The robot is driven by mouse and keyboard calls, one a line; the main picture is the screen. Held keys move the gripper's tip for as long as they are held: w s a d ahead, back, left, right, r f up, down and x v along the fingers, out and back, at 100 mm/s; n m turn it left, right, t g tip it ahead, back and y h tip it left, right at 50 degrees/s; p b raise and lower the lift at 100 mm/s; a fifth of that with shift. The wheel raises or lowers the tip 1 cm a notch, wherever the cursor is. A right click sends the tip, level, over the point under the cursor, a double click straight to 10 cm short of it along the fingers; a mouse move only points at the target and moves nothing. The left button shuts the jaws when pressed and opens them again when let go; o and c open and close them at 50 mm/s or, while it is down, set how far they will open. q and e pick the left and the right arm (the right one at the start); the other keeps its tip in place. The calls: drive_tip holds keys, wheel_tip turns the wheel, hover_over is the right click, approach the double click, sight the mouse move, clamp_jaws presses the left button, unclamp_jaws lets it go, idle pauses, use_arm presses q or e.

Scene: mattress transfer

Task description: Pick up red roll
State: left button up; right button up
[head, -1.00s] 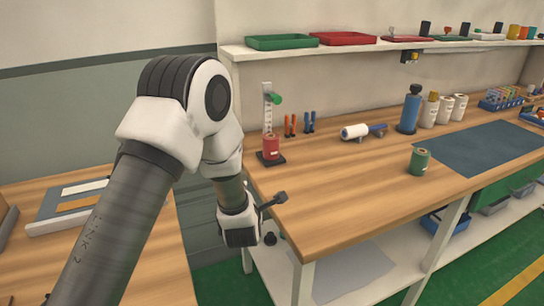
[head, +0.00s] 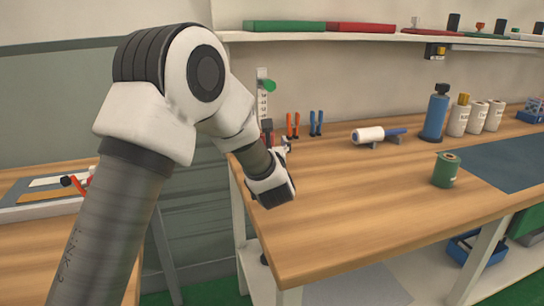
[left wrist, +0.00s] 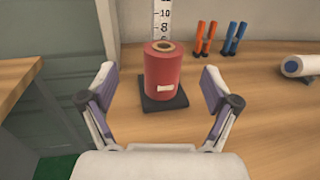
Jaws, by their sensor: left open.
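The red roll (left wrist: 163,76) stands upright on a small black base at the left end of the wooden bench, in front of a white ruler post. In the left wrist view it is centred just beyond my left gripper (left wrist: 160,92), whose two fingers are spread to either side and hold nothing. In the head view my left gripper (head: 277,143) is over the bench's left end, and it and the arm hide most of the roll. My right gripper is not in view.
Orange and blue pliers (left wrist: 204,38) stand behind the roll to the right. A white roll (head: 368,135) lies on a stand. A green roll (head: 446,170) and a blue bottle (head: 434,116) stand farther right. A shelf (head: 350,34) runs above. The bench front (head: 350,215) is clear.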

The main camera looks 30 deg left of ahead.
use_arm(q)
drive_tip(key=shift+w+f, duration=0.8)
drive_tip(key=shift+w, duration=0.25)
drive_tip(key=x, duration=0.6)
drive_tip(key=shift+w+a+f+p, duration=0.1)
drive_tip(key=shift+w+a+p, duration=0.05)
drive_tip(key=shift+a+p, duration=0.3)
drive_tip(key=shift+c, duration=0.6)
drive_tip(key=c, duration=1.3)
drive_tip(key=shift+c, duration=0.8)
drive_tip(key=shift+r, duration=0.2)
